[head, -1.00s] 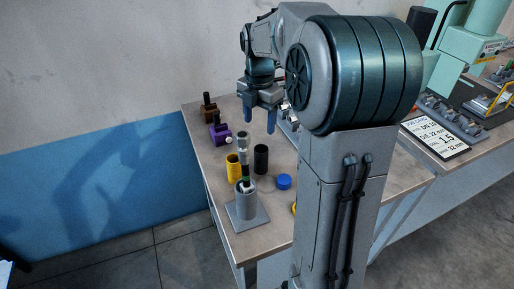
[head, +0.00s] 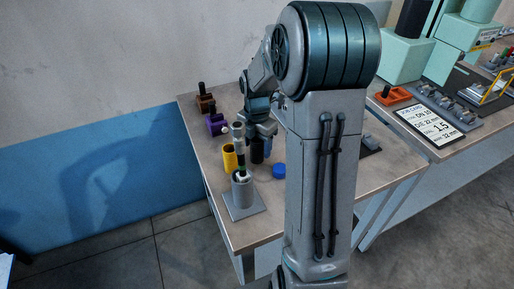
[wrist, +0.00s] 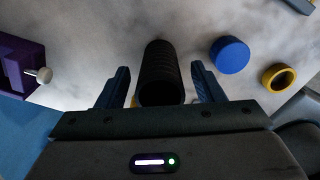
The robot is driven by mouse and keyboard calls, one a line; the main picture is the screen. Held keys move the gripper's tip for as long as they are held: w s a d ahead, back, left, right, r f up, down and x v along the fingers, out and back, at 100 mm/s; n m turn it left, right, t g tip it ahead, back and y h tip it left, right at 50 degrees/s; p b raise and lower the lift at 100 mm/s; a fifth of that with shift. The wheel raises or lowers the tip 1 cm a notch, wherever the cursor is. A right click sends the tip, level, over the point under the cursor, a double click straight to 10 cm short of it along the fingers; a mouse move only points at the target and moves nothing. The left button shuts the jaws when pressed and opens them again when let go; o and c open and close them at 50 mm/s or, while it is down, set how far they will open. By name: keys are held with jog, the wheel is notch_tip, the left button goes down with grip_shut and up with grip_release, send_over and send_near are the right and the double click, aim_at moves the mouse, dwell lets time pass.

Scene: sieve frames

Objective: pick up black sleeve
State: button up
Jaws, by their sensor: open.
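The black sleeve (wrist: 160,72) is a ribbed dark cylinder in the wrist view, with its open end toward my gripper. It lies between the two blue fingers of my gripper (wrist: 160,90), which are open with a gap on each side of it. In the head view the black sleeve (head: 257,151) stands on the table beside the yellow sleeve, partly covered by my gripper (head: 262,143). I cannot tell how far down the fingers reach along it.
A yellow sleeve (head: 229,157) and a grey holder (head: 242,192) with a tool in it stand close by. A blue cap (wrist: 230,55) and a yellow ring (wrist: 278,77) lie to the right. Purple (head: 215,124) and brown (head: 205,104) blocks stand behind.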

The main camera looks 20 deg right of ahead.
jog(key=shift+f, duration=0.5)
jog(key=shift+c, duration=0.3)
jog(key=c, duration=1)
jog(key=shift+r, duration=0.1)
